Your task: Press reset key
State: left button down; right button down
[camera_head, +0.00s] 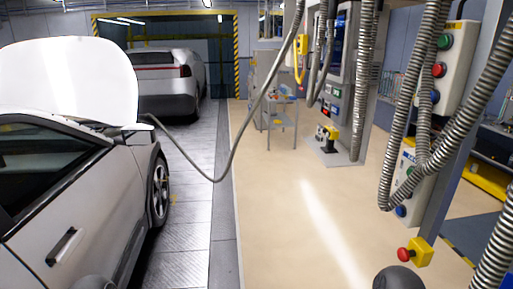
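No key can be read as the reset key from its label. A pale control box (459,69) on the post at right carries a green button (445,41), a red button (439,70) and a blue button (434,97). A second box (416,193) below it has a blue button (400,211) and is partly hidden by ribbed hoses. A yellow box (422,252) with a red mushroom button (404,254) sits lower. A grey machine (348,80) farther back has a screen and small coloured buttons, too small to read. Neither gripper shows.
A silver car (85,225) with its hood (70,80) raised stands at left, with a hose (215,180) running to it. Another car (165,80) is behind. A small cart (281,122) stands by the machine. The beige floor (290,220) in the middle is clear.

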aim_at(335, 109)
jog(key=i+z, duration=0.1)
jog(key=i, duration=0.35)
jog(key=i+j+z, duration=0.1)
jog(key=i, duration=0.35)
jog(key=i+j+z, duration=0.1)
jog(key=i, duration=0.3)
jog(key=i+j, duration=0.25)
jog(key=i, duration=0.2)
jog(key=i+j+z, duration=0.15)
jog(key=i+z, duration=0.3)
jog(key=i+j+z, duration=0.3)
jog(key=z, duration=0.2)
jog(key=i+j+z, duration=0.25)
jog(key=j+z, duration=0.2)
jog(key=i+j+z, duration=0.2)
jog(key=j+z, duration=0.3)
